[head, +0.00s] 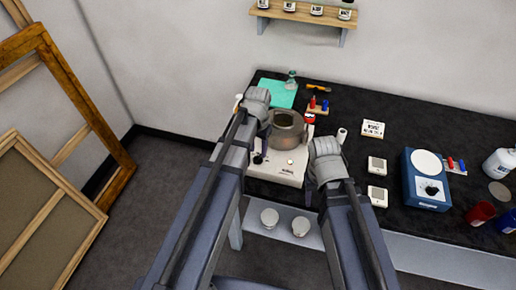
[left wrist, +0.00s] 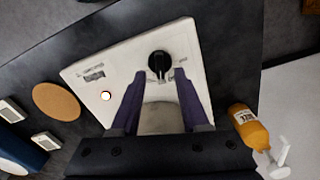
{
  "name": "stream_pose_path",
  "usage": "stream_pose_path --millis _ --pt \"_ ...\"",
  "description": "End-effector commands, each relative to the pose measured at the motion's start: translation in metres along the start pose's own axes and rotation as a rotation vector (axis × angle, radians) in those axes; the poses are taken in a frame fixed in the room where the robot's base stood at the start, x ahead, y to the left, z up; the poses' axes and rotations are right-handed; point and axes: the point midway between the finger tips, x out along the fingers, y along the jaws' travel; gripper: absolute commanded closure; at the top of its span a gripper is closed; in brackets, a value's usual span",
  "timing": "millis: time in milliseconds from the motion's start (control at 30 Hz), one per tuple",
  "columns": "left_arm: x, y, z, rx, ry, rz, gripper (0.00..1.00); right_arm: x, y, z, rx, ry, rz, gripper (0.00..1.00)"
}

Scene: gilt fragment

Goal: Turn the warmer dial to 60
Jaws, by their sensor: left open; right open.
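The warmer is a white box (head: 275,172) at the left end of the black bench, with a grey-brown pot (head: 287,128) on top. In the left wrist view the white warmer panel (left wrist: 85,60) carries a black round dial (left wrist: 159,62) with a pale pointer mark. Its scale print is too small to read. My left gripper (left wrist: 159,74) is open, its two dark fingers at either side of the dial's near edge; I cannot tell whether they touch it. In the head view my left wrist hides part of the warmer. My right gripper (head: 326,172) is over the bench to the right of the warmer, its fingers hidden.
A blue device with a white round plate (head: 427,163) and several small white-labelled boxes stand to the right. A teal mat (head: 277,92) lies behind the warmer.

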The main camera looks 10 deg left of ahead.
Motion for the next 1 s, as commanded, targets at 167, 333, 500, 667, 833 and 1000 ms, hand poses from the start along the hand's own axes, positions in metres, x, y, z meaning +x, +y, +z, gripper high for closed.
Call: stream_pose_path --millis 167,333,500,667,833,1000 --pt "-0.033 0.000 0.000 0.000 0.000 0.000 0.55 -0.032 0.003 0.002 -0.001 0.000 0.000 0.50" --pt "-0.048 0.000 0.000 0.000 0.000 0.000 0.55 -0.048 0.005 0.003 -0.002 0.000 0.000 0.50" --pt "-0.051 0.000 0.000 0.000 0.000 0.000 0.55 -0.050 0.005 0.003 -0.002 0.000 0.000 0.50" --pt "-0.050 0.000 0.000 0.000 0.000 0.000 0.55 -0.049 0.005 0.003 -0.002 0.000 0.000 0.50" --pt "-0.044 0.021 0.013 0.011 -0.008 -0.007 0.55 -0.044 0.004 0.003 -0.002 0.000 0.000 0.50" --pt "-0.030 0.086 0.062 0.030 -0.036 -0.044 0.55 -0.030 0.003 0.002 -0.001 0.000 0.000 0.50"
